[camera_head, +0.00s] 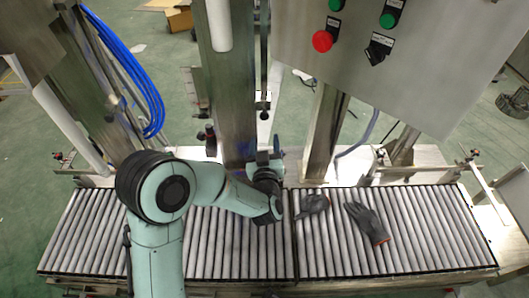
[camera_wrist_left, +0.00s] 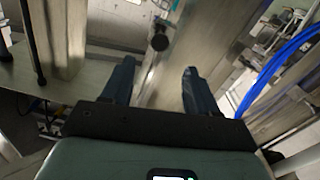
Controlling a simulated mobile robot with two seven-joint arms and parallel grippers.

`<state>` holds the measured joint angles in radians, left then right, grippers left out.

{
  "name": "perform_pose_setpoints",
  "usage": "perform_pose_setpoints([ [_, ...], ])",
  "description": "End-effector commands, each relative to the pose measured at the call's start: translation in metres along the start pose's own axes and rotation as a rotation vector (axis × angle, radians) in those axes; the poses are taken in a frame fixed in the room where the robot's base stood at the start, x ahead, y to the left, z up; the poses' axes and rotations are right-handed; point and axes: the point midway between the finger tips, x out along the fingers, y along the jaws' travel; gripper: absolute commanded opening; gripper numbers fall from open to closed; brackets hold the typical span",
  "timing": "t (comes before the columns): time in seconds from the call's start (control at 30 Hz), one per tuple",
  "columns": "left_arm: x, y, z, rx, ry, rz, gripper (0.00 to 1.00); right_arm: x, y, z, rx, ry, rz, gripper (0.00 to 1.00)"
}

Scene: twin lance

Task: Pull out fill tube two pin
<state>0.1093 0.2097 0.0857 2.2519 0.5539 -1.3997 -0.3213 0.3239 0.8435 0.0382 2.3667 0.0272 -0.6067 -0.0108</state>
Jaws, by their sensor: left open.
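My left gripper (camera_head: 264,150) reaches over the rollers toward the steel column, its fingers partly hidden by my wrist in the head view. In the left wrist view, the left gripper (camera_wrist_left: 159,68) is open with two dark blue fingers apart and nothing between them. A round black knob (camera_wrist_left: 159,42) shows beyond the fingertips, roughly in line with the gap, apart from both fingers. It looks like a pin knob; I cannot tell for sure that it is the fill tube two pin. In the head view, small dark knobs (camera_head: 210,136) show beside the column. My right gripper is not in view.
The steel column (camera_head: 227,95) stands close beyond the gripper. Two grey gloves (camera_head: 368,222) lie on the roller conveyor (camera_head: 220,245). A control box (camera_head: 400,60) with buttons hangs at upper right. Blue hoses (camera_head: 135,75) run at left.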

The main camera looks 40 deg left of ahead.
Motion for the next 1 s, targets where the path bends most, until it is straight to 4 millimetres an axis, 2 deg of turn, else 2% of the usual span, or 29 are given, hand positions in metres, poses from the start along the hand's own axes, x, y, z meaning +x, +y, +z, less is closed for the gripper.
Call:
perform_pose_setpoints([
  [0.1, -0.023, 0.001, 0.0, 0.0, -0.002, 0.004, 0.59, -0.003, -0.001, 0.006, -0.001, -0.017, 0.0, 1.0],
  [0.3, -0.041, 0.0, 0.0, 0.0, -0.001, 0.001, 0.59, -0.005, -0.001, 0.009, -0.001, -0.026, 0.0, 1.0],
  [1.0, -0.043, 0.0, 0.001, 0.0, -0.001, 0.0, 0.59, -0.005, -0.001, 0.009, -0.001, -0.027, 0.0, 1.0],
])
